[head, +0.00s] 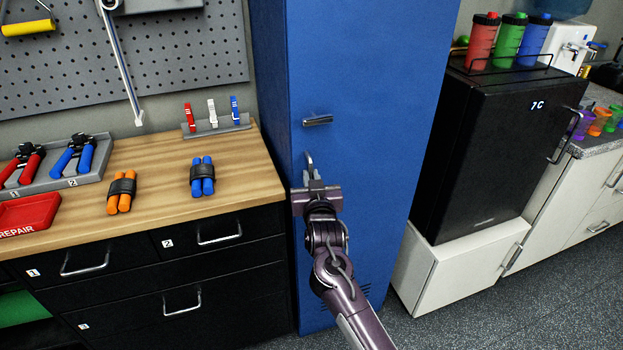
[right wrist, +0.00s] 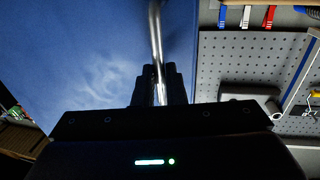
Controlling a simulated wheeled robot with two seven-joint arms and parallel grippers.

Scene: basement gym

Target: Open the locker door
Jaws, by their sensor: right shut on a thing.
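The tall blue locker (head: 375,120) stands in the middle of the head view, between the workbench and the black fridge. Its door looks closed, with no gap visible. A metal handle (head: 309,160) sits near the door's left edge, and it also shows in the right wrist view (right wrist: 155,35) as a silver bar. My right gripper (head: 314,184) is at the handle, its fingers (right wrist: 158,84) shut around the bar. The lower part of the handle is hidden by the gripper. My left gripper is in neither view.
A small metal piece (head: 318,120) sticks out of the door above the handle. The wooden workbench (head: 150,165) with tools stands close on the left. The black fridge (head: 490,150) on a white cabinet (head: 450,272) stands on the right. Grey floor (head: 480,315) is free at the front right.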

